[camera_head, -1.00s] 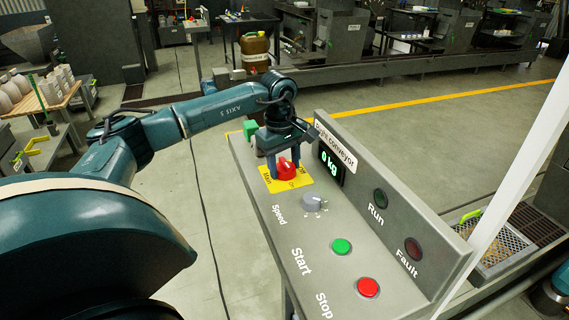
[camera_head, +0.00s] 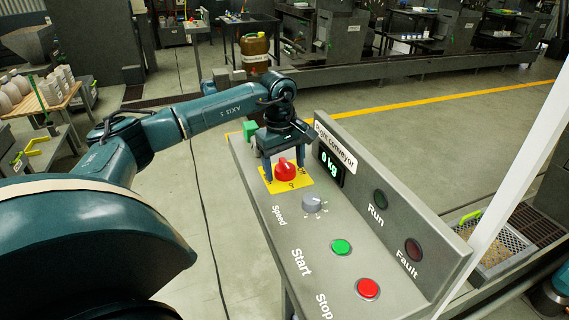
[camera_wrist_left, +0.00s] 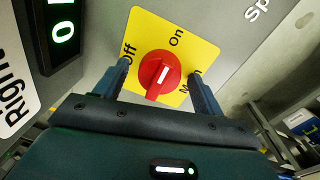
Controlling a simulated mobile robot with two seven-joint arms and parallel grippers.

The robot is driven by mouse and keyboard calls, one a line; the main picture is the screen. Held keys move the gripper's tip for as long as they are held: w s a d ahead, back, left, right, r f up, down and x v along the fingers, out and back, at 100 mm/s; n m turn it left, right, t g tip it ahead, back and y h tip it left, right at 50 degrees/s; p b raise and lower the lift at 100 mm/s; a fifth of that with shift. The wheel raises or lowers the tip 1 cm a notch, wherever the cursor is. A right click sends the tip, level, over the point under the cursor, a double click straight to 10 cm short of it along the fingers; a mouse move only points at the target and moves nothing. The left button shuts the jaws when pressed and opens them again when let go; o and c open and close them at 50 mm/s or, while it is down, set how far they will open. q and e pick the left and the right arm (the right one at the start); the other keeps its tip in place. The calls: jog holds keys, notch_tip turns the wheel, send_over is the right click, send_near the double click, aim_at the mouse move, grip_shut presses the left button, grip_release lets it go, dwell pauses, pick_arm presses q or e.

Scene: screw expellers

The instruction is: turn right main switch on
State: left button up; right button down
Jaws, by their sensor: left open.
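The main switch is a red rotary knob (camera_head: 285,170) on a yellow plate (camera_head: 293,184) near the far end of the sloped panel. In the left wrist view the knob (camera_wrist_left: 159,74) has a white mark, and the plate (camera_wrist_left: 150,27) reads "Off", "on" and a partly covered "Main". My left gripper (camera_head: 285,177) is open, with one finger on each side of the knob. In the wrist view the fingers (camera_wrist_left: 160,75) stand apart from it. My right gripper is not in view.
The panel (camera_head: 262,212) also bears a grey speed dial (camera_head: 313,204), a green start button (camera_head: 341,247) and a red stop button (camera_head: 368,288). Its upright back holds a "0 kg" display (camera_head: 330,163) and dark Run (camera_head: 380,198) and Fault (camera_head: 412,249) lamps.

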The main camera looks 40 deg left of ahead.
aim_at(280, 169)
pick_arm(q)
notch_tip(280, 169, up, 13)
jog(key=s, duration=0.1)
jog(key=shift+a+b, duration=0.15)
jog(key=shift+b, duration=0.2)
jog(key=shift+s, duration=0.1)
dwell(0.5)
